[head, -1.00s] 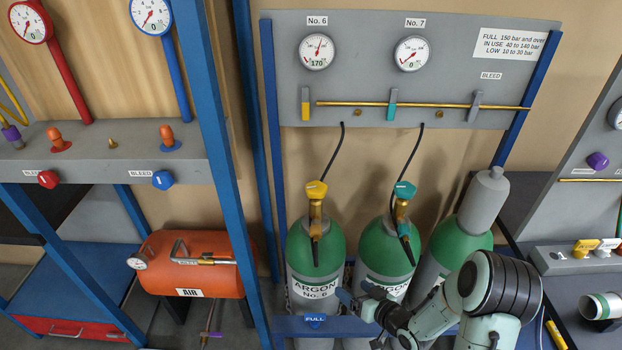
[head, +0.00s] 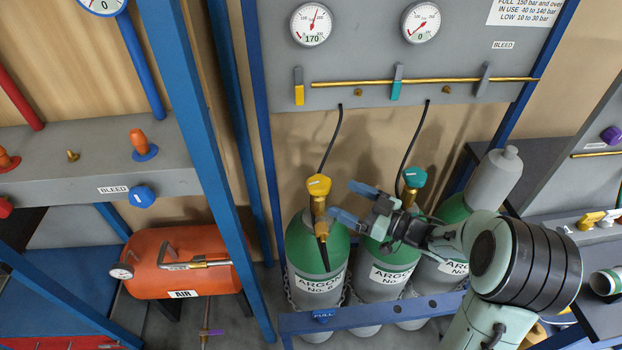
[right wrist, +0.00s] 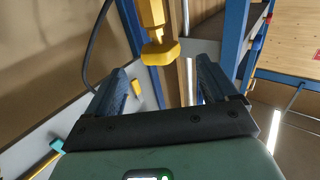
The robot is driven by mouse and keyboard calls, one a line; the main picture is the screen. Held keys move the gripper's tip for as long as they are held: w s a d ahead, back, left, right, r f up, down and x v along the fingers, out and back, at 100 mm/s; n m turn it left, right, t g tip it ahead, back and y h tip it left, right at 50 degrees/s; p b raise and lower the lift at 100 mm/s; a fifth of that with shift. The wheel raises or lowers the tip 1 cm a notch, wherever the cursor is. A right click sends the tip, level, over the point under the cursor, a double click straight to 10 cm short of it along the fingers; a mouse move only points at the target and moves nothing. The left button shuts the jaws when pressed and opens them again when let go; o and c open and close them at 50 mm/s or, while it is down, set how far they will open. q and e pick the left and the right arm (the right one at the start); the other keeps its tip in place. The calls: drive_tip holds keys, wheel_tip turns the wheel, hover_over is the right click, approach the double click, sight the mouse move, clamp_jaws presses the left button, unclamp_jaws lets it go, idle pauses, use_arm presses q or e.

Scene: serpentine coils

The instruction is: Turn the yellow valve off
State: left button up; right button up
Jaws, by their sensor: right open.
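The yellow valve (head: 318,186) is a knob on top of the green ARGON No. 6 cylinder (head: 318,246). It also shows in the right wrist view (right wrist: 160,52), just beyond the fingertips and roughly between them. My right gripper (head: 350,203) is open and empty. Its two blue fingers point left at the valve, with a small gap between them and it. The fingers also show in the right wrist view (right wrist: 163,78). My left gripper is not in view.
A teal valve (head: 414,178) sits on the middle cylinder, close behind my right gripper. The gauge panel (head: 450,60) with a brass rod and levers is above. A blue post (head: 205,150) and an orange air tank (head: 185,262) stand left. A blue rail (head: 375,314) runs in front.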

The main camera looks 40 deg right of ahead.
sight(314, 181)
drive_tip(key=p+x, duration=0.1)
drive_tip(key=x, duration=0.9)
drive_tip(key=shift+w, duration=0.2)
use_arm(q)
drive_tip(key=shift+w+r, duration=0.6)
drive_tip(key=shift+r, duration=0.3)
use_arm(e)
drive_tip(key=c, duration=1)
drive_tip(key=shift+o, duration=0.2)
drive_tip(key=m+t+h+b, duration=0.1)
drive_tip(key=m+h+b, duration=0.1)
drive_tip(key=h+b, duration=0.1)
drive_tip(key=shift+f+b, duration=0.15)
drive_tip(key=shift+b, duration=0.2)
drive_tip(key=shift+d+m+h+b, duration=0.15)
drive_tip(key=shift+m+h+b, duration=0.25)
drive_tip(key=shift+h, duration=0.2)
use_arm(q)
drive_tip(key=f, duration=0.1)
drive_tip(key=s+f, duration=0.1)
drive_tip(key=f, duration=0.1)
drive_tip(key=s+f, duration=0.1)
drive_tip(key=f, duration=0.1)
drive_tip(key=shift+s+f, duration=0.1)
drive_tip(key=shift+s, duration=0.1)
